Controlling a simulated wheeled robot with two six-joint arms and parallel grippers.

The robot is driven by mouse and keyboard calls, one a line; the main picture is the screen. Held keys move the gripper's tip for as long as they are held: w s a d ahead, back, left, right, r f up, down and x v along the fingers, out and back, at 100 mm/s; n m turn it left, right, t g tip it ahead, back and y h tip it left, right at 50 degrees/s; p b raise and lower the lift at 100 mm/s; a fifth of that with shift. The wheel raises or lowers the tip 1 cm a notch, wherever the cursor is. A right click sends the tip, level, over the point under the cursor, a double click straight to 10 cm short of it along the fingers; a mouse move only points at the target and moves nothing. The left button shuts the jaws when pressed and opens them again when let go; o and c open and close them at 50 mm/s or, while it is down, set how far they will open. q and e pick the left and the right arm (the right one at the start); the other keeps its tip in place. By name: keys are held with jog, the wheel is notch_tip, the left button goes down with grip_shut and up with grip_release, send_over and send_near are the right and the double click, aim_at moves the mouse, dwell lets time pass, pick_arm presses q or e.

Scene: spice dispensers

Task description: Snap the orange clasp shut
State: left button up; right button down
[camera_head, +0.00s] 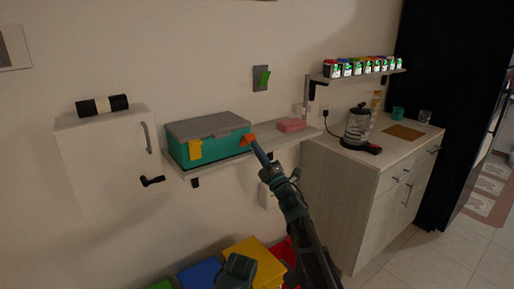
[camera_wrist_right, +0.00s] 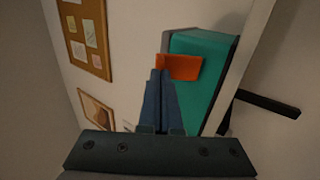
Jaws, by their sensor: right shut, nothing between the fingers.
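The teal box (camera_head: 215,147) with a grey lid (camera_head: 208,125) stands on a wall shelf, lid down. The orange clasp (camera_head: 246,139) is at its right front and appears to stick out at an angle from the box. A yellow clasp (camera_head: 195,149) lies flat against the front at the left. My right gripper (camera_head: 254,142) is shut and empty, its tips at the orange clasp. In the right wrist view the shut fingertips (camera_wrist_right: 159,72) are at the edge of the orange clasp (camera_wrist_right: 180,67); I cannot tell if they touch.
A pink item (camera_head: 291,125) lies on the shelf right of the box. A white cabinet (camera_head: 105,155) is close on the left. A counter (camera_head: 385,150) with a glass jug (camera_head: 358,127) stands right. Colored bins (camera_head: 253,258) are below. A spice rack (camera_head: 360,75) hangs above the counter.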

aim_at(251, 138)
jog(key=shift+g+h, duration=0.6)
jog(key=shift+g, duration=0.3)
jog(key=shift+w+a+r+p, duration=0.25)
jog(key=shift+w+r+p, duration=0.15)
jog(key=shift+r+p, duration=0.6)
jog(key=shift+w+a+r+p, duration=0.25)
jog(key=shift+w+r+p, duration=0.25)
jog(key=shift+p, duration=0.95)
jog(key=shift+w+a+r+p, duration=0.3)
jog(key=shift+r+p, duration=0.55)
jog(key=shift+p, duration=0.35)
jog(key=shift+a+r, duration=0.1)
